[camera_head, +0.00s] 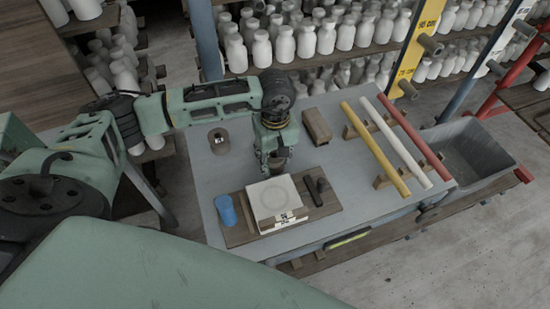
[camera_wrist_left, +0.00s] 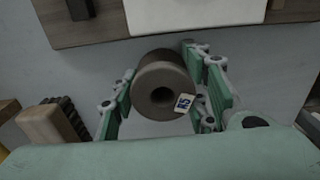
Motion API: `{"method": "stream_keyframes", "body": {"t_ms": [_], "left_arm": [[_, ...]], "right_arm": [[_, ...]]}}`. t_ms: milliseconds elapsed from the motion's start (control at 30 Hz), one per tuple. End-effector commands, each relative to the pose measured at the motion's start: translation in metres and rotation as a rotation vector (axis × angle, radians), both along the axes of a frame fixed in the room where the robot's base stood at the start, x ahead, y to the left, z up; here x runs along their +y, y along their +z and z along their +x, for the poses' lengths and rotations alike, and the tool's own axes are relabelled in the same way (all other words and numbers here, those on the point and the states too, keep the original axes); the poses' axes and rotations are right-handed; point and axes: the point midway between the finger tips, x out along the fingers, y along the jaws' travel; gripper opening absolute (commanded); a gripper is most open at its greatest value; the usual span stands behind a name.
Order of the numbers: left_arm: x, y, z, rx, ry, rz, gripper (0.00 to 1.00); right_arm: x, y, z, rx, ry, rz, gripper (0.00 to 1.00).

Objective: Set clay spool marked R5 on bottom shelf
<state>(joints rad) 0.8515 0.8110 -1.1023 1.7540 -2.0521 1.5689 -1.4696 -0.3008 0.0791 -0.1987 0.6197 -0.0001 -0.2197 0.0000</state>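A brown-grey clay spool (camera_wrist_left: 163,85) with a hole in its end carries a white tag reading R5 in the left wrist view. It sits between the two fingers of my left gripper (camera_wrist_left: 165,85), which appear to press on its sides. In the head view my left gripper (camera_head: 276,150) points down over the grey table (camera_head: 245,165), with the spool (camera_head: 284,153) partly hidden in it. I cannot tell how far the spool is above the table. My right gripper is not in view.
A tagged brown piece (camera_head: 218,140), wooden block (camera_head: 317,126) and yellow, white and red bars lie on the table. A bin (camera_head: 470,155) stands right; shelves of white bottles stand behind.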

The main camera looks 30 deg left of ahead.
Motion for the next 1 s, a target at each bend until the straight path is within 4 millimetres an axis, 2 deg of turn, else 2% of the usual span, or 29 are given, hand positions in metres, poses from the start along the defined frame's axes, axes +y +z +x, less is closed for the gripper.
{"method": "stream_keyframes", "body": {"t_ms": [33,200,467,633,767,1000], "left_arm": [[0.0,0.0,0.0,0.0,0.0,0.0,0.47],[0.0,0.0,0.0,0.001,0.0,0.001,0.61],[0.0,0.001,0.0,0.001,0.0,0.001,0.61],[0.0,0.009,0.001,-0.003,0.0,0.0,0.61],[0.0,0.032,0.002,-0.006,-0.001,0.0,0.61],[0.0,0.085,0.001,-0.005,0.0,0.0,0.61]], "right_arm": [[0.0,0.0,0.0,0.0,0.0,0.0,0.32],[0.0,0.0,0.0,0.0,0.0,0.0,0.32],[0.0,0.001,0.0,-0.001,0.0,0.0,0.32],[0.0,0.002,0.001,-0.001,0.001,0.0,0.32],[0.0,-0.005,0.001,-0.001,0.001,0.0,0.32],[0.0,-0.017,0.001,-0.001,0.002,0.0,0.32]]}}
